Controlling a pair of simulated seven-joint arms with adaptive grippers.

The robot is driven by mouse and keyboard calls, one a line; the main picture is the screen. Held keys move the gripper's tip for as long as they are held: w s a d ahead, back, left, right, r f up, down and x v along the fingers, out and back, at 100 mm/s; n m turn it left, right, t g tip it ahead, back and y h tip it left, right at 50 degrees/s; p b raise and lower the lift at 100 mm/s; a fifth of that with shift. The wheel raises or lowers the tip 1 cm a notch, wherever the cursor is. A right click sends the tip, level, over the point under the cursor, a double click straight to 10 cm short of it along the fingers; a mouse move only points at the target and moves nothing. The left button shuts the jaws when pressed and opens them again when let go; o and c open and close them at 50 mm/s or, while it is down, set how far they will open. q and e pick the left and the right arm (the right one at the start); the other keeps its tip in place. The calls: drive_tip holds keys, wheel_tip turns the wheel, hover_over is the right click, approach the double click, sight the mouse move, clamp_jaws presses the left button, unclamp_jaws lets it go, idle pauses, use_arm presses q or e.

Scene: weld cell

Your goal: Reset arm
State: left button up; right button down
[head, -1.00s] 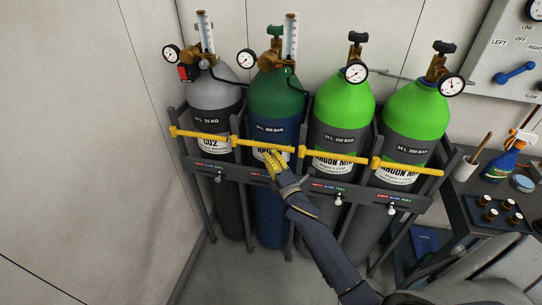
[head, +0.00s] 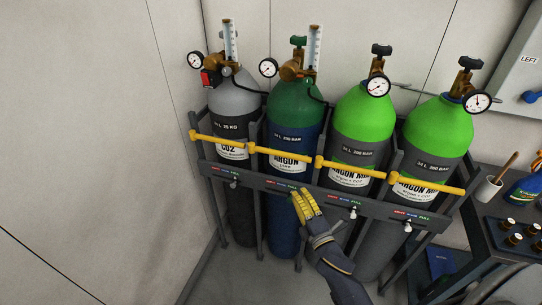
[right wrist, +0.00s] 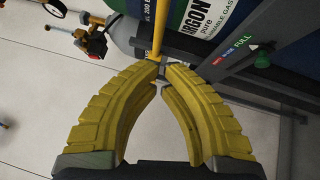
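My right gripper (head: 306,205) is in front of the cylinder rack, just below the yellow bar of the blue-and-green argon cylinder (head: 292,110). In the right wrist view its yellow fingers (right wrist: 163,68) bow apart, with their tips close together and a small gap between them. Nothing is held between them. The yellow bar (right wrist: 158,30) shows just beyond the tips in that view; I cannot tell whether they touch. My left gripper is not in view.
A grey CO2 cylinder (head: 233,90) and two green argon mix cylinders (head: 362,115) also stand in the rack (head: 270,184). A dark side table with a cup (head: 487,190) and small brass parts is at right. The floor at left is clear.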

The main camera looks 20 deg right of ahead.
drive_tip(key=s+f+m+g, duration=0.3)
drive_tip(key=f+m, duration=0.1)
drive_tip(key=f, duration=0.9)
drive_tip(key=s+f+m+g, duration=0.3)
drive_tip(key=s+f+m, duration=0.1)
drive_tip(key=f, duration=0.9)
drive_tip(key=s+f+m+g, duration=0.3)
drive_tip(key=f+m, duration=0.1)
drive_tip(key=f, duration=0.9)
drive_tip(key=s+f+m+g, duration=0.3)
drive_tip(key=s+f+g, duration=0.1)
drive_tip(key=s+f, duration=1.15)
drive_tip(key=s+f+g, duration=0.2)
drive_tip(key=s+f, duration=0.2)
drive_tip(key=s, duration=0.7)
drive_tip(key=s+a+f+m+g, duration=0.1)
drive_tip(key=s+f+g, duration=0.2)
drive_tip(key=s, duration=0.9)
drive_tip(key=shift+s+f+h, duration=0.15)
drive_tip(key=shift+f+h, duration=0.15)
drive_tip(key=shift+f, duration=0.1)
drive_tip(key=shift+a, duration=0.1)
